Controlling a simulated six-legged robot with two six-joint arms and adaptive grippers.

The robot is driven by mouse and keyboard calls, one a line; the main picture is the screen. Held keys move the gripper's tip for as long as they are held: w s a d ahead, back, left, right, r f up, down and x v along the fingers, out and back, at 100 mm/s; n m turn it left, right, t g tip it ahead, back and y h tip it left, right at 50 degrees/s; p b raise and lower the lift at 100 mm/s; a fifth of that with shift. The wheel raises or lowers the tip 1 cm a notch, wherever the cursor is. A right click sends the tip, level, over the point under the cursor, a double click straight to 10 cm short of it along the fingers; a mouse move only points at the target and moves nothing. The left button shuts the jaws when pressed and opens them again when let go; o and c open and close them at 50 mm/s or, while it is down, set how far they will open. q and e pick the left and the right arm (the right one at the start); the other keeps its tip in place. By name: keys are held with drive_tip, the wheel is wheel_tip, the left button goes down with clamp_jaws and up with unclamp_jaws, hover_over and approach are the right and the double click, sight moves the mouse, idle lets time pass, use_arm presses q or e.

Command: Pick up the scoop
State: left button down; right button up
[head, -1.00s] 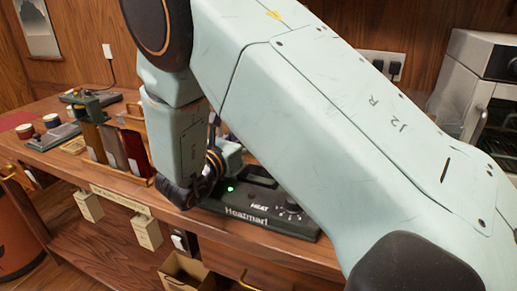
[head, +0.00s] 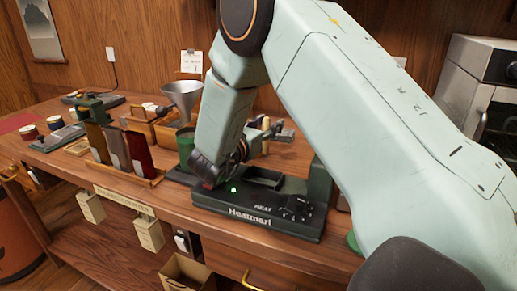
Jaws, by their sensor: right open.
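My right gripper (head: 285,132) is partly visible behind the heat sealer, beyond my wrist, and points to the right. It is open. My right arm comes in from the right and covers much of the back of the counter. I cannot make out a scoop for certain. Small pale and brown items lie in and around a wooden box (head: 140,125) left of the funnel, too small to identify. My left gripper is not in view.
A black Heatmarl sealer (head: 262,228) with a green light stands at the counter's front. A metal funnel (head: 182,97) stands over a green container (head: 187,145). Upright pouches (head: 138,152) stand in a wooden rack on the left. A metal oven (head: 470,75) is at the back right.

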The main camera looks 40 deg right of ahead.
drive_tip(key=shift+w+a, duration=0.1)
drive_tip(key=shift+a, duration=0.1)
drive_tip(key=c, duration=0.4)
drive_tip(key=shift+d, duration=0.1)
drive_tip(key=c, duration=0.5)
clamp_jaws()
drive_tip(key=shift+r, duration=0.1)
